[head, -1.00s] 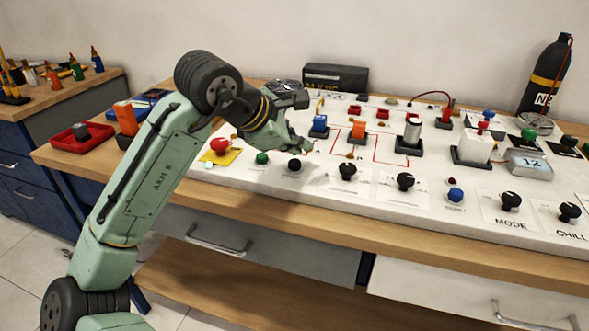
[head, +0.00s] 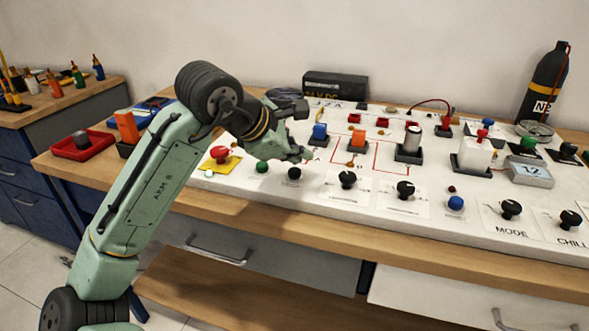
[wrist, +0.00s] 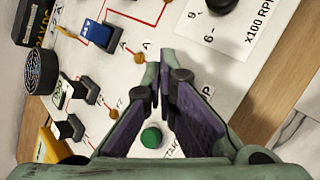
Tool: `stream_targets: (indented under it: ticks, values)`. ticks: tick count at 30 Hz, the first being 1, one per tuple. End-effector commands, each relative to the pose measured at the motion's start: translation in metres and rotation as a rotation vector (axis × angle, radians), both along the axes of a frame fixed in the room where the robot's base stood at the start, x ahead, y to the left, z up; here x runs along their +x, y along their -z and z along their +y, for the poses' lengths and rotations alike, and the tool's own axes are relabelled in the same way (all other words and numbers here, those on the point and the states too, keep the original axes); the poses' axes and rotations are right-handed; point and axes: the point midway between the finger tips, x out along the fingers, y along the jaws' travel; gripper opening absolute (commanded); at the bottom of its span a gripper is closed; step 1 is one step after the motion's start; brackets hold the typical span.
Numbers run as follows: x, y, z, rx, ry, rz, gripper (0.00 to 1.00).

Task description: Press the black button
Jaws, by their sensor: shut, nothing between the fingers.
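The black button (head: 294,173) is a round black cap near the front edge of the white panel (head: 330,222), just right of a green button (head: 262,166). My gripper (head: 304,156) is above and slightly behind the black button in the head view, apparently not touching it. In the wrist view my gripper (wrist: 159,76) is shut and empty, its dark purple finger pads together at the tips. The green button (wrist: 151,137) shows between the fingers there. The black button is not visible in the wrist view, probably hidden behind the fingers.
A red mushroom button (head: 220,153) on a yellow plate is left of the green one. A black knob (head: 347,180) stands to the right. A blue switch (head: 319,131) and an orange one (head: 357,138) stand behind my gripper. The panel's front strip is clear.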

Motion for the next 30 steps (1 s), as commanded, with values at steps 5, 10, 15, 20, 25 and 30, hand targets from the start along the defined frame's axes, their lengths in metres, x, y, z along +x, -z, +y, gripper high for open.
stream_targets:
  ticks: [5, 10, 15, 20, 25, 30]
  values:
    - [0.0, 0.0, 0.0, 0.0, 0.0, 0.0, 0.0]
    - [0.0001, 0.0001, 0.0, 0.0, 0.0, 0.0, 0.0]
    - [0.0, 0.0041, -0.0003, -0.002, 0.001, 0.001, 0.0]
    - [0.0, 0.0085, -0.0002, -0.001, 0.001, 0.001, 0.0]
    - [0.0001, 0.0086, 0.0, 0.0, 0.0, 0.0, 0.0]
    - [0.0, 0.0089, 0.0, 0.0, 0.0, 0.0, 0.0]
